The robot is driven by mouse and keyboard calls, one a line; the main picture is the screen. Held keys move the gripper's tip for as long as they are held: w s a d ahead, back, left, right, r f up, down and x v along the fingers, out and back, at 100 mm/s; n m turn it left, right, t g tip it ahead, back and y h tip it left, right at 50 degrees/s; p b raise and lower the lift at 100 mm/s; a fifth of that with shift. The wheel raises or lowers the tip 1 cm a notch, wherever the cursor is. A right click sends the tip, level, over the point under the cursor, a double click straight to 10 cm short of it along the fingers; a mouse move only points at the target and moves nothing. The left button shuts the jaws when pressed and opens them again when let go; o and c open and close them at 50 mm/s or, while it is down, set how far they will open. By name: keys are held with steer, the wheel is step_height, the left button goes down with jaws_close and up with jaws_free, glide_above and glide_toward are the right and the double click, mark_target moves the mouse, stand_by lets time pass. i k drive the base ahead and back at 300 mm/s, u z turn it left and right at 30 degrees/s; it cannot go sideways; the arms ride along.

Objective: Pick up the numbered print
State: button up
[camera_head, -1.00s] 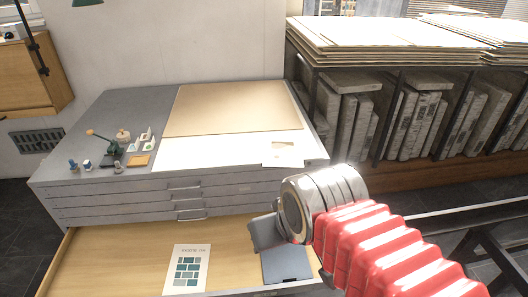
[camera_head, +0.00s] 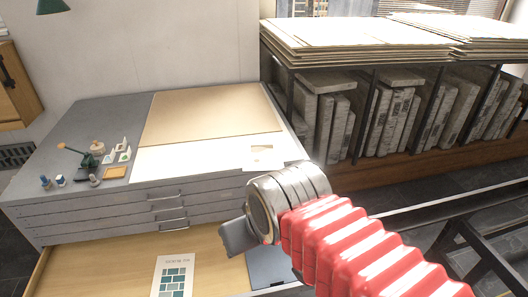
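A small pale print (camera_head: 264,157) with a faint picture lies on the white sheet at the right front corner of the grey flat-file cabinet top. A card with teal blocks (camera_head: 174,277) lies in the open drawer below. No number is legible on either, so I cannot tell which is the numbered print. My gripper (camera_head: 238,236) hangs over the open drawer, right of the card and below the small print in the picture. One grey jaw shows; my wrist hides the rest, so its opening is unclear. I see nothing held.
The open wooden drawer (camera_head: 110,262) also holds a blue-grey flat item (camera_head: 268,268), partly hidden by my arm. A tan board (camera_head: 210,118) and small tools (camera_head: 90,160) lie on the cabinet top. A rack of stone slabs (camera_head: 400,122) stands at right, with a dark rail below.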

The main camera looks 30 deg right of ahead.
mark_target(260, 153)
steer(key=i, duration=0.95)
steer(key=u, duration=0.05)
